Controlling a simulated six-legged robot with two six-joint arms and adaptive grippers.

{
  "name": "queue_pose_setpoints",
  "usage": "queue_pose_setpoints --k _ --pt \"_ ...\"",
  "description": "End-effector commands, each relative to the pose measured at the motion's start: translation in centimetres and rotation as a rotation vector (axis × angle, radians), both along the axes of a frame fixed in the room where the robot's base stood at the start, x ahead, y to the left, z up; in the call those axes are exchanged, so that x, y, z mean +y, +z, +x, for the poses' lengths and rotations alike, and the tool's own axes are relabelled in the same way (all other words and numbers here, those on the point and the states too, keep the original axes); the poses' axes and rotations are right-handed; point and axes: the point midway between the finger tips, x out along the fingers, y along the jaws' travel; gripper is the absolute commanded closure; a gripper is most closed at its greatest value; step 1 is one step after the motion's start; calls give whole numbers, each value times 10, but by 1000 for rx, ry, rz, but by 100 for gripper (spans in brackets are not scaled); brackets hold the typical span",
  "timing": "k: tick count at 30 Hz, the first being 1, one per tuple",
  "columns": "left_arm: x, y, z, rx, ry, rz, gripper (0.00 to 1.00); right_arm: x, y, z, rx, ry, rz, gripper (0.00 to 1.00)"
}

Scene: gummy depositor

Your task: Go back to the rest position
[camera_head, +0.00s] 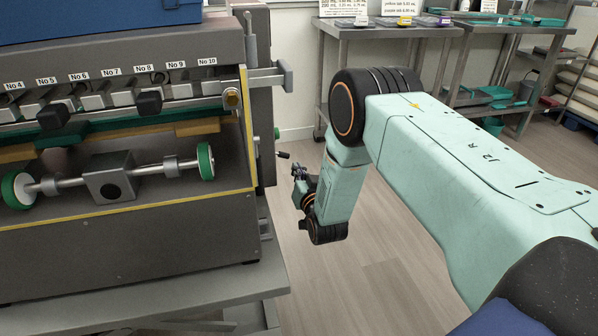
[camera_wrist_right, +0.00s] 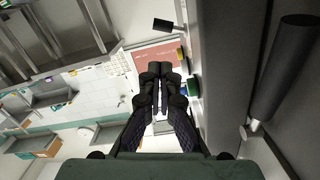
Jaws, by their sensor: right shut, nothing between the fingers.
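My right gripper (camera_head: 298,174) is at the end of my pale green right arm, just right of the grey depositor machine (camera_head: 225,240). It hangs over the floor, apart from the tables. In the right wrist view the black fingers (camera_wrist_right: 158,72) are shut together with nothing between them. The machine's dark side runs close along the right of that view. My left gripper is in neither view.
The machine has numbered levers, a shaft with green-rimmed wheels (camera_head: 207,161) and a small black handle (camera_head: 283,155) near my right gripper. A steel table (camera_head: 390,32) with labelled containers stands at the back. Open wooden floor (camera_head: 385,285) lies between.

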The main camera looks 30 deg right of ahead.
Motion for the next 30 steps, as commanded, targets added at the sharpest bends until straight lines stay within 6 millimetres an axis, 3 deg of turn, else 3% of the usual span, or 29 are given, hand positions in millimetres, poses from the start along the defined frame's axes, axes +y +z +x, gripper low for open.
queue_pose_setpoints --k 12,14,16,20,24,30 --pt "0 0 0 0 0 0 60 0 -2 2 14 1 -9 100" --pt "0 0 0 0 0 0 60 1 -12 -1 60 5 -15 100" --pt "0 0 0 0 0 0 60 6 -38 -18 166 16 -16 100" --pt "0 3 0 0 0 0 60 27 -93 -75 421 59 -9 100" --pt "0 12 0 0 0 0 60 54 -133 -153 692 123 0 100" --pt "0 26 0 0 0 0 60 87 -153 -279 1050 218 13 100"
